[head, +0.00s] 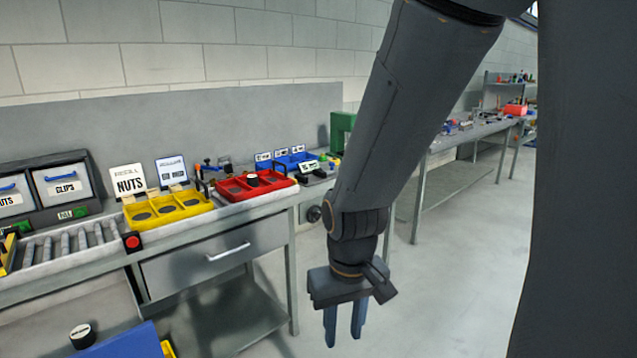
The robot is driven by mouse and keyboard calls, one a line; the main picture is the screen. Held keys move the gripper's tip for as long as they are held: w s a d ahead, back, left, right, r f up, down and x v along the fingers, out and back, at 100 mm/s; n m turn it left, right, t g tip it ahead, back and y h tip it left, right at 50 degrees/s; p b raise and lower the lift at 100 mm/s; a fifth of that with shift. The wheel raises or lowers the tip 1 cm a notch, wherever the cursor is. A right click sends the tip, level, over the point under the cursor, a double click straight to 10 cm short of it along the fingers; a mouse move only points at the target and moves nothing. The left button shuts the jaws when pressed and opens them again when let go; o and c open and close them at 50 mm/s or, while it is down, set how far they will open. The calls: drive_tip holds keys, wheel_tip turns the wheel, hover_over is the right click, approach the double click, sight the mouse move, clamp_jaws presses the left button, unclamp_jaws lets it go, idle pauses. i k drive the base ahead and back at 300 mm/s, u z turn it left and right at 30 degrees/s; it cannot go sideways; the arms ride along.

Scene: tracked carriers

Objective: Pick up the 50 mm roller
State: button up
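My gripper (345,324) hangs pointing down at the end of my arm, over the floor to the right of the workbench. Its two blue-grey fingers are apart with nothing visible between them. I cannot pick out the 50 mm roller for sure. A short black cylinder with a white top (82,336) is low at the bottom left, beside a blue surface. A small dark round piece with a pale top (252,180) is in the red tray (262,193). No size marking is readable on either. My arm hides part of the scene behind it.
A second table (470,132) stands at the back right. The floor (440,290) between is clear.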

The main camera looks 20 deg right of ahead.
sight(252, 180)
drive_tip(key=z, duration=1)
drive_tip(key=i, duration=2)
drive_tip(key=u, duration=1.05)
drive_tip(key=i, duration=1)
drive_tip(key=u, duration=0.25)
